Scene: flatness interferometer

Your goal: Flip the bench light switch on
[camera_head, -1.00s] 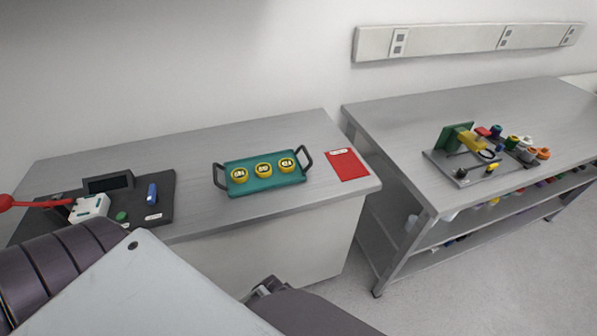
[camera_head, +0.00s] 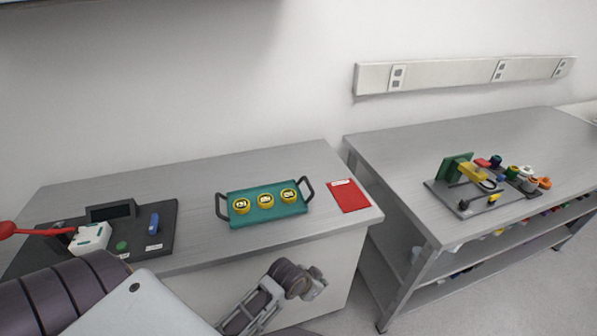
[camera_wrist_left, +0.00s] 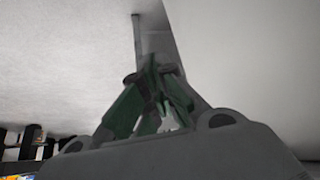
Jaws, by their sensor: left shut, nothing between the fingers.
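On the dark panel (camera_head: 165,240) at the left of the near bench stands a blue upright switch-like piece (camera_head: 154,223) with a small label in front. The label is too small to read, so I cannot confirm that it is the bench light switch. A green round button (camera_head: 121,246) sits beside it. My left gripper (camera_head: 236,319) is low in front of the bench's front face, well below and right of the panel, touching nothing. In the left wrist view its green-padded fingers (camera_wrist_left: 150,65) are together and empty. My right gripper is not seen.
A white device (camera_head: 90,238) with a red handle (camera_head: 35,232) is left on the panel. A teal tray (camera_head: 270,216) with yellow round pieces and a red sheet (camera_head: 348,196) lie right. A second bench (camera_head: 440,140) holds an optical setup. Bare bench separates panel and tray.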

